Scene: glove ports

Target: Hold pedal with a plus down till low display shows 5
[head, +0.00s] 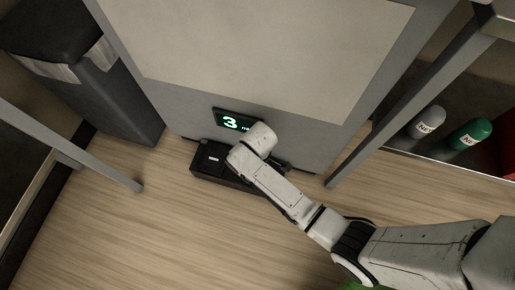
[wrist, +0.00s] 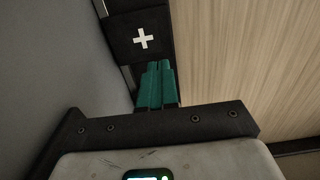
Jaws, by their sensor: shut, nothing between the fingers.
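The low display (head: 232,121) on the grey cabinet front shows a white 3 on dark green, with small text beside it. Below it, a black pedal unit (head: 235,183) stands on the floor. Its left pedal (head: 211,159) carries a small white bar-like mark. In the wrist view the pedal with a white plus (wrist: 140,37) is at the upper middle. My gripper's green fingers (wrist: 157,68) are together and empty, and their tips overlap the plus pedal's near edge. I cannot tell whether they touch it. In the head view my arm hides the fingers and the right part of the unit.
The grey cabinet (head: 180,85) rises directly behind the pedal unit. Metal legs stand left (head: 137,187) and right (head: 332,180). A dark bin (head: 110,100) is at left. Grey (head: 426,121) and green (head: 470,134) cylinders are at right. The wooden floor (head: 150,240) in front is clear.

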